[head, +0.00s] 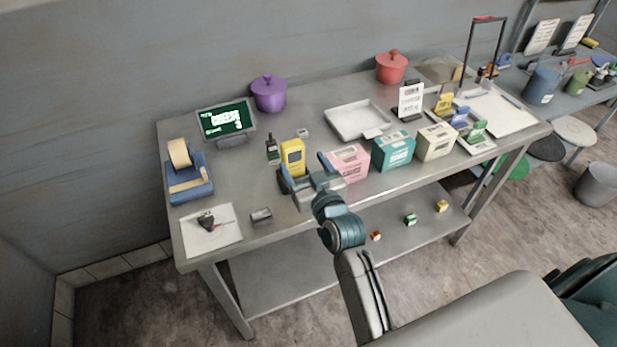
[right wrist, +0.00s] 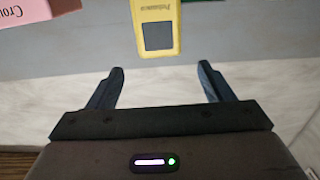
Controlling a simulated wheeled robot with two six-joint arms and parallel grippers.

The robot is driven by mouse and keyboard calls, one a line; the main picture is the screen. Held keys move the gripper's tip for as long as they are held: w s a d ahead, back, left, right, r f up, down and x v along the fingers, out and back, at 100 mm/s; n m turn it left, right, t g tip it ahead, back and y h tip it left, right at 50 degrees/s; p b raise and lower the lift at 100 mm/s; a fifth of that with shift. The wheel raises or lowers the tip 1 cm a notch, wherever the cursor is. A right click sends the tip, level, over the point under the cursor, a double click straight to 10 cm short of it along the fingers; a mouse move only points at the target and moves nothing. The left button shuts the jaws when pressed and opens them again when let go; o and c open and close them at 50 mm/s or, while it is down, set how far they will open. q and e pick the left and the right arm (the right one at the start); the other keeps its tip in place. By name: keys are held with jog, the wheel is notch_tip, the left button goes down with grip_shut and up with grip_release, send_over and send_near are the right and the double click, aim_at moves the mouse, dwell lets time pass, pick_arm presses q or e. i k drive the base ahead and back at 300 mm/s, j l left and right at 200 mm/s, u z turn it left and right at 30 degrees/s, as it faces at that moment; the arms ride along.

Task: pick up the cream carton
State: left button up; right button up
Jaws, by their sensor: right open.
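The cream carton (head: 436,142) stands upright on the metal table, at the right end of a row of three cartons, beside the teal carton (head: 393,151). My right gripper (head: 305,170) is open and empty at the table's front edge, well to the left of the cream carton. In the right wrist view its two fingers (right wrist: 160,68) are spread, with a yellow device (right wrist: 157,25) ahead of the gap. The cream carton is not visible in the right wrist view. My left gripper is not in view.
The pink carton (head: 348,163) stands just right of my right gripper; its corner shows in the wrist view (right wrist: 35,10). A white tray (head: 345,124) lies behind the cartons. A sign (head: 411,101) and a rack of small colored items (head: 474,132) stand near the cream carton.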

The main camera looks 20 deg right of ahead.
aim_at(434, 141)
jog(key=z, duration=1.25)
